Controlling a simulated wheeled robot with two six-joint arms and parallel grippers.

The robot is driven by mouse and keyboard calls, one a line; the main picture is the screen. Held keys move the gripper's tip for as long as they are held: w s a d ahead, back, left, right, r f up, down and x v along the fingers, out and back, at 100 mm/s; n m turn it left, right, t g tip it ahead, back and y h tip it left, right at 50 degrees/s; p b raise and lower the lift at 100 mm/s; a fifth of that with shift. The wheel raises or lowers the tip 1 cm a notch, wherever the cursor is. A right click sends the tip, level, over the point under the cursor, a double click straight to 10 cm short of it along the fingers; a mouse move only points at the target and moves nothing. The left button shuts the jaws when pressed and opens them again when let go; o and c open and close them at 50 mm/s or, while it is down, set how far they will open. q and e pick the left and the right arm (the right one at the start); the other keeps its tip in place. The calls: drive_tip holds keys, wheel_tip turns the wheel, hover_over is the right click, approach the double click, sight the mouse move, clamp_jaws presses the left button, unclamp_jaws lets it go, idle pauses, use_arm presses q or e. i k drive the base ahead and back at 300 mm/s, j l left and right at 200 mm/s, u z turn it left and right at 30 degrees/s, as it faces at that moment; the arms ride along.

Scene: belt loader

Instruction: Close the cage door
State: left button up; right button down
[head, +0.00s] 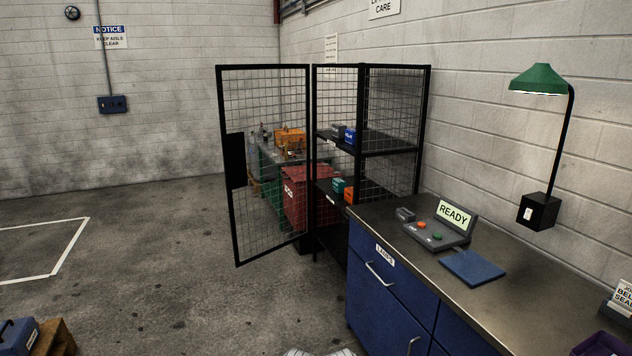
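The cage door (265,112) is a black-framed wire mesh panel. It stands open, swung out to the left of the cage (395,108), with its hinge side at the cage's left front post. A black plate (235,161) sits on the door's free left edge, about halfway up. The cage front is open and shows black shelves (385,143) with small blue, grey, orange and teal boxes. Neither of my grippers shows in the head view.
A blue workbench (390,295) with a READY box (437,235), a blue pad (471,266) and a green lamp (538,80) fills the right. A red bin (297,200) shows behind the door mesh. Open floor (165,270) lies left of the door.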

sight(233, 144)
drive_tip(key=u, duration=0.95)
drive_tip(key=i+u, duration=0.1)
drive_tip(key=i, duration=4.75)
drive_tip(key=i+j, duration=0.1)
drive_tip(key=i, duration=2)
drive_tip(key=z, duration=3.25)
drive_tip(key=i+j, duration=0.05)
